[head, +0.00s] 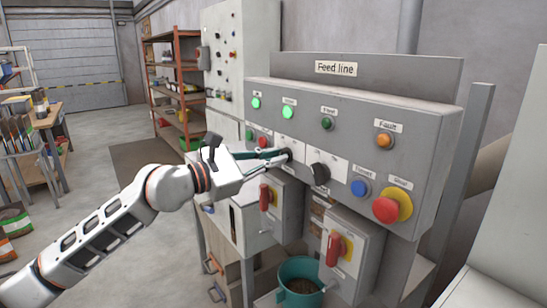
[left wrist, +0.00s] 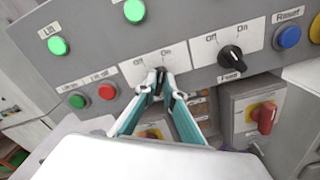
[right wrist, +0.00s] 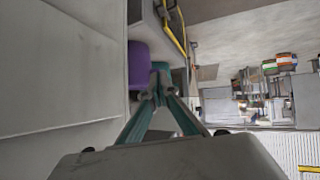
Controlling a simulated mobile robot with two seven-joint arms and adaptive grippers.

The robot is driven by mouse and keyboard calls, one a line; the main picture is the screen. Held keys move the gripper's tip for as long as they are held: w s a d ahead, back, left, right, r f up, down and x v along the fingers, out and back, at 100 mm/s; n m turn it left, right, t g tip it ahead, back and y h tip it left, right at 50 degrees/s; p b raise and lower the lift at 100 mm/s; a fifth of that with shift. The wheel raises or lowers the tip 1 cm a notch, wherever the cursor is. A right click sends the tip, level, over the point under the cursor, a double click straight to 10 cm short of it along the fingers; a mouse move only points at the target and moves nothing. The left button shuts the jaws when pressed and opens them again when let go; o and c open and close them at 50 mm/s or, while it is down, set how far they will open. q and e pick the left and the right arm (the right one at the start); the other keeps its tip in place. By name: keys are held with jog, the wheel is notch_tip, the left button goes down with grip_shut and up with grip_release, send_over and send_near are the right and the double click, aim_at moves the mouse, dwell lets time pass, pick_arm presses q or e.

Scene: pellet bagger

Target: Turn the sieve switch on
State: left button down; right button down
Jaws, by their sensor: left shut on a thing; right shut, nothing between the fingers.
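On the grey "Feed line" panel (head: 362,100), the rotary switch knob (head: 288,154) left of the Feed switch is gripped by my left gripper (head: 283,156). In the left wrist view its plate (left wrist: 180,58) shows "Off" at left and "On" at right. The fingers (left wrist: 160,78) cover most of the dark knob and its name label, so I cannot tell its exact direction. The black Feed knob (left wrist: 231,60) is just to the right, with its own Off and On marks. My right gripper (right wrist: 156,88) is shut and empty, away from the panel.
Green and red buttons (left wrist: 106,91) lie left of the gripped switch. A blue button (head: 360,188) and a red mushroom button (head: 385,209) are to the right. Red-handled isolator boxes (head: 352,250) stick out below. A teal bucket (head: 300,268) stands underneath. A purple container (right wrist: 138,66) is near my right gripper.

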pick_arm(q)
jog(key=shift+f, duration=0.1)
jog(key=c, duration=2.1)
grip_release()
jog(key=shift+c, duration=0.2)
jog(key=v, duration=1.2)
